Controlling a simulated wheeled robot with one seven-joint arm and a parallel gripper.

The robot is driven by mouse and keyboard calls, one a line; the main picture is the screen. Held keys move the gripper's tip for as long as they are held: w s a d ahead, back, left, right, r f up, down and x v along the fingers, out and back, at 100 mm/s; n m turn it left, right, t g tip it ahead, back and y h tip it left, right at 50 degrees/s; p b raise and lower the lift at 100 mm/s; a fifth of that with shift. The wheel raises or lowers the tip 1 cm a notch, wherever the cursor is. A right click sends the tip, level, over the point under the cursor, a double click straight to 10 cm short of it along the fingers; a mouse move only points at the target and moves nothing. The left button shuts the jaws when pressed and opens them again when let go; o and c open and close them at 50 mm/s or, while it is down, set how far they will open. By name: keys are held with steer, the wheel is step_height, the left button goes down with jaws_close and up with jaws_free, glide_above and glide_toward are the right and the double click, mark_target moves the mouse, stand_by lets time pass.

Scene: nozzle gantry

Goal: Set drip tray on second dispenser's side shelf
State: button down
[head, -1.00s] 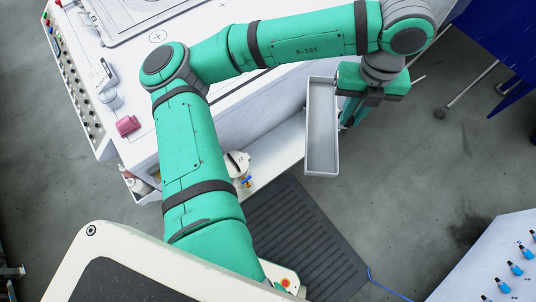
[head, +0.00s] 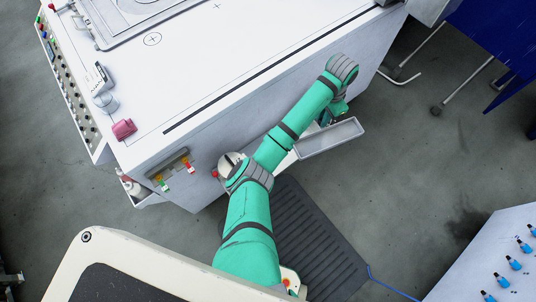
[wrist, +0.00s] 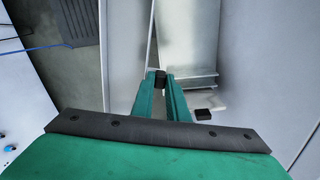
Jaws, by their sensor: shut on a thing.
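The drip tray (head: 331,138) is a long, shallow, pale grey tray beside the long side of the white machine (head: 262,70). My gripper (wrist: 160,80) is shut on the tray's side wall. In the wrist view the tray (wrist: 125,55) extends up and to the left of the fingers. In the head view my wrist and forearm hide most of the fingers. A white side shelf (head: 284,166) low on the machine's side shows only in part behind my arm. I cannot tell whether the tray touches it.
A dark ribbed mat (head: 305,235) lies on the floor below the tray. A white-and-grey rounded item (head: 229,160) sits by the machine's side near my elbow. A bench with blue-capped items (head: 505,255) stands lower right.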

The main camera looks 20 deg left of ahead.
mark_target(315, 134)
steer(key=s+f+n, duration=0.1)
steer(key=f, duration=0.1)
steer(key=s+f+n, duration=0.1)
steer(key=f, duration=0.1)
steer(key=s+f, duration=0.1)
steer(key=f, duration=0.2)
steer(key=shift+s+a+n, duration=0.15)
steer(key=shift+a+n, duration=0.15)
steer(key=shift+n, duration=0.1)
steer(key=shift+a+f, duration=0.15)
steer(key=shift+a, duration=0.1)
steer(key=a+f, duration=0.4)
steer(key=w+a+f, duration=0.1)
steer(key=a+f, duration=0.3)
steer(key=a, duration=0.1)
steer(key=a+f, duration=0.4)
steer(key=shift+w+a+f, duration=0.1)
steer(key=shift+w+a, duration=0.15)
steer(key=shift+w, duration=0.05)
steer(key=shift+w+f, duration=0.1)
steer(key=shift+f, duration=0.25)
steer(key=shift+f, duration=0.15)
steer(key=c, duration=1.7)
jaws_free()
steer(key=shift+c, duration=0.2)
